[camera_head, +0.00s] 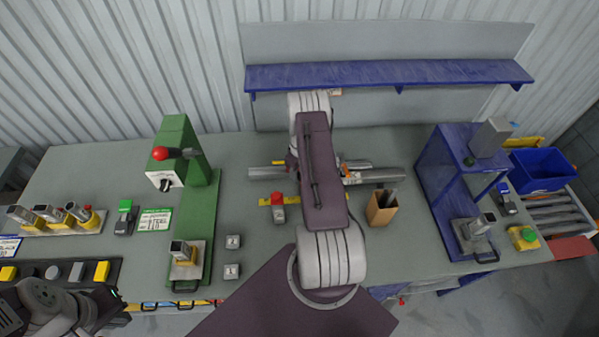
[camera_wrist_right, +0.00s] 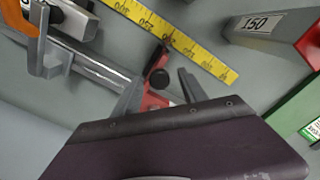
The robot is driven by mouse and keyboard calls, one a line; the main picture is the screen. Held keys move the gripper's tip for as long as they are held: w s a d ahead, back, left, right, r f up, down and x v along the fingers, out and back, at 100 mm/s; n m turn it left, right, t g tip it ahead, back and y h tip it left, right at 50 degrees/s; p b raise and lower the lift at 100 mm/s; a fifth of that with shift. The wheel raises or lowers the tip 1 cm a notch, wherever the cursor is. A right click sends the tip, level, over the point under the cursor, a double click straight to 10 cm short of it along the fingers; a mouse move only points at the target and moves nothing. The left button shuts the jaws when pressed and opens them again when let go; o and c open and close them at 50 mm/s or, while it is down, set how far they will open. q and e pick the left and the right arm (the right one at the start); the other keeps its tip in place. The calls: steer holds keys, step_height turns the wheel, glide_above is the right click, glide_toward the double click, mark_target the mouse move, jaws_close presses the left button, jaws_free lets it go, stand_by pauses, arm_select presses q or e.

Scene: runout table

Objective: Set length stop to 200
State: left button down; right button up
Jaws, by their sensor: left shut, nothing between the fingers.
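A red length stop with a black knob (camera_wrist_right: 158,79) stands beside a yellow measuring tape (camera_wrist_right: 190,45) in the right wrist view. The stop's red tip points at the tape; the number there is too small to read surely. My right gripper (camera_wrist_right: 160,88) has its two fingers on either side of the stop, with a gap visible on the right side. My left gripper (camera_head: 118,306) is at the lower left, shut and empty, away from the stop.
A metal rail (camera_wrist_right: 95,70) runs on the other side. A green machine (camera_head: 198,215) stands left, a blue press frame (camera_head: 447,185) right, and a cardboard box (camera_head: 381,207) between.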

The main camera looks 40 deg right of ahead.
steer(key=shift+r+b, duration=0.35)
steer(key=shift+r, duration=0.05)
step_height(320, 180, up, 7)
steer(key=b, duration=0.3)
steer(key=shift+r, duration=0.65)
